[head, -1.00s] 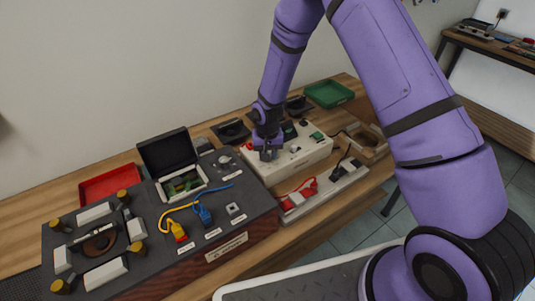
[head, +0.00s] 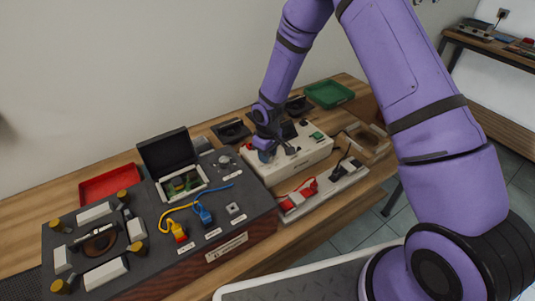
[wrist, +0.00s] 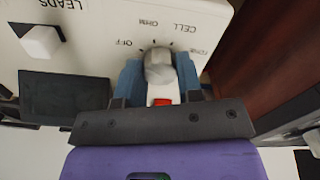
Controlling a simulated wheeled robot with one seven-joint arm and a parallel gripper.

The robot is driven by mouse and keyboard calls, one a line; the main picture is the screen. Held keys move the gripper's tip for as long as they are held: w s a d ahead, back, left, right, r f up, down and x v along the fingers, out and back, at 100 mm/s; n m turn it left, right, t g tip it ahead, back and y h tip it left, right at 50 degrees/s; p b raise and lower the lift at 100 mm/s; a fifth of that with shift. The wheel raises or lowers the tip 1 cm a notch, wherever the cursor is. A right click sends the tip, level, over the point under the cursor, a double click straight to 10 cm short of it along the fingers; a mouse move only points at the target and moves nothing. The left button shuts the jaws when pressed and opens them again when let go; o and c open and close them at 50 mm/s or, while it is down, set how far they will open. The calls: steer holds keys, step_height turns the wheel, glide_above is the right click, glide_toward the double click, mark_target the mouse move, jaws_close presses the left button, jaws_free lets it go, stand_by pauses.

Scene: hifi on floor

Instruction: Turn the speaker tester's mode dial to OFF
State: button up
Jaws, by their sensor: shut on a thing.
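The speaker tester (head: 305,157) is a white box on the bench in the head view. Its mode dial (wrist: 158,62), a light grey knob, shows in the wrist view with the labels OFF, OHM, CELL and TONE around it, upside down. My gripper (head: 277,152) is over the tester's top at its left end. In the wrist view its two blue fingers (wrist: 158,75) stand on either side of the dial, shut on it. Which label the dial points to is unclear. My gripper hides the dial in the head view.
A white LEADS switch (wrist: 42,42) and a dark screen (wrist: 65,90) are beside the dial. A dark test console (head: 120,230) with an open-lidded box stands left. Red leads (head: 297,196) lie in front. A green tray (head: 329,94) is behind right, a red tray (head: 108,184) at the left.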

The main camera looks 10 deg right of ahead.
steer(key=shift+n, duration=0.5)
steer(key=o, duration=0.9)
steer(key=shift+r, duration=0.15)
step_height(320, 180, up, 10)
steer(key=shift+r, duration=0.25)
